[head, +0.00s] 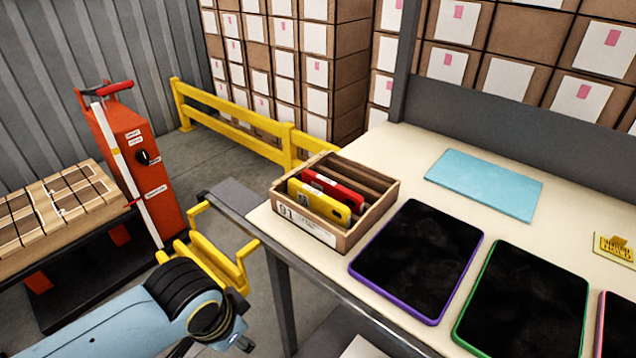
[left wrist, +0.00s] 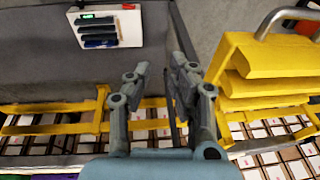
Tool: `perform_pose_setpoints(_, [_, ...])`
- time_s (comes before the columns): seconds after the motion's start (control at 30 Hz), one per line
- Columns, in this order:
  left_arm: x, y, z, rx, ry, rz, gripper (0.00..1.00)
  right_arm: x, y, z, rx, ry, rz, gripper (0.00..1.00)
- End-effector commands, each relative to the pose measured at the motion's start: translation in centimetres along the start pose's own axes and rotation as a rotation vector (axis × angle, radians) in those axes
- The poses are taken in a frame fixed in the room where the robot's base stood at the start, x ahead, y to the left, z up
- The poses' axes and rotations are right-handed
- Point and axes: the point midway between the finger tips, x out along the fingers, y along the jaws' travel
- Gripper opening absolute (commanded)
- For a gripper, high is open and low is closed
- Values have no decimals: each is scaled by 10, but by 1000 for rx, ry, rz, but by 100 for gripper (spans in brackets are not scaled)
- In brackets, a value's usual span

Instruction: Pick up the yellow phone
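The yellow phone (head: 318,205) stands tilted in a brown carton (head: 342,238) at the left corner of the cream table in the head view. A red phone (head: 335,188) leans just behind it in the same carton. The lower part of the yellow phone is hidden by the carton's front wall. My left arm comes in from the lower left of the head view, well below and left of the carton; its fingers are not clear there. In the left wrist view my left gripper (left wrist: 163,68) is open, with nothing between its fingers. My right gripper is not in view.
Purple-rimmed (head: 418,260) and green-rimmed (head: 525,305) tablets lie right of the carton. A light-blue panel (head: 485,184) lies behind them. A yellow bracketed frame (head: 215,262) stands between my left arm and the table. A red cabinet (head: 150,165) stands at left.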

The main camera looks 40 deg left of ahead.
Motion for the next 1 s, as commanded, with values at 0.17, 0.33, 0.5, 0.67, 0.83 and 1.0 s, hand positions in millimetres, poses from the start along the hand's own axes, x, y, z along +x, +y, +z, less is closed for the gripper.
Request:
perform_pose_setpoints(0.17, [-102,-8,-48,93,26,-1,20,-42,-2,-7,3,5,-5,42])
perform_pose_setpoints(0.33, [-160,-16,-94,318,10,3,20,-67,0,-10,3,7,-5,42])
perform_pose_setpoints(0.5, [-167,-25,-137,591,-33,27,20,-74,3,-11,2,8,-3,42])
perform_pose_setpoints(0.67, [-164,-37,-188,892,-75,74,20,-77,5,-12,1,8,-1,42])
perform_pose_setpoints(0.83, [-164,-52,-250,1251,-105,162,20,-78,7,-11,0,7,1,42])
perform_pose_setpoints(1.0, [-173,-61,-288,1490,-105,239,20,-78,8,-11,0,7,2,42])
